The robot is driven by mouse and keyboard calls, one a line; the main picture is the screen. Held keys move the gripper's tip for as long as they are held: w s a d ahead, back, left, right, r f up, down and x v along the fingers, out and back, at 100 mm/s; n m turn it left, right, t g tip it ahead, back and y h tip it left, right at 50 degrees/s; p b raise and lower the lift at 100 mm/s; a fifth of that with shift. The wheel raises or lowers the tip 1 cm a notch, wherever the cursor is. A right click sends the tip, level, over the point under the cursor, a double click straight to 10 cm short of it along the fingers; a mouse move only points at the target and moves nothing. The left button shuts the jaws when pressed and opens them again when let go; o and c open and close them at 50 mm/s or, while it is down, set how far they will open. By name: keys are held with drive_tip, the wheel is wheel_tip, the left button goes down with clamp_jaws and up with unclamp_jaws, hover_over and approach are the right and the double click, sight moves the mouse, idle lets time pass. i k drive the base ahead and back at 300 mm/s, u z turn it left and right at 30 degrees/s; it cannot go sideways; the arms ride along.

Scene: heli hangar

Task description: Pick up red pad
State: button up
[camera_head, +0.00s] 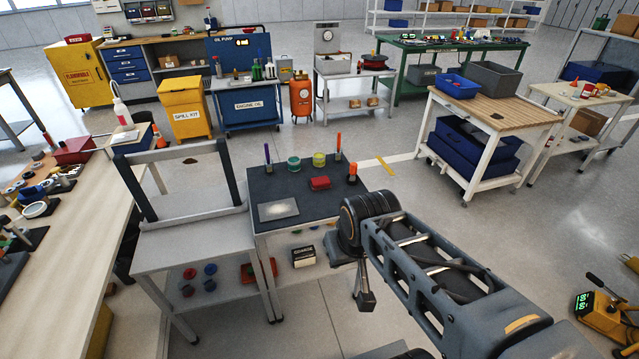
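A small red pad (320,183) lies on the dark top of a small table (290,196). It sits right of the table's middle, between a grey metal plate and an upright marker. My arm reaches in from the lower right. My gripper (365,301) hangs down in front of the table's right front corner, nearer to me than the pad and clear of it. It is small and seen edge-on, so its opening does not show. Nothing shows hanging from it.
The metal plate (278,210), a green tape roll (294,163), a yellow-green roll (319,160) and several upright markers share the tabletop. An empty grey frame stand (190,217) adjoins it at left. A cluttered bench (70,235) is further left.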

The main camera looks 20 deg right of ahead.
sight(317, 184)
drive_tip(key=u, duration=0.2)
drive_tip(key=k, duration=0.4)
drive_tip(key=z, duration=1.2)
drive_tip(key=i, duration=1.75)
drive_tip(key=u, duration=2)
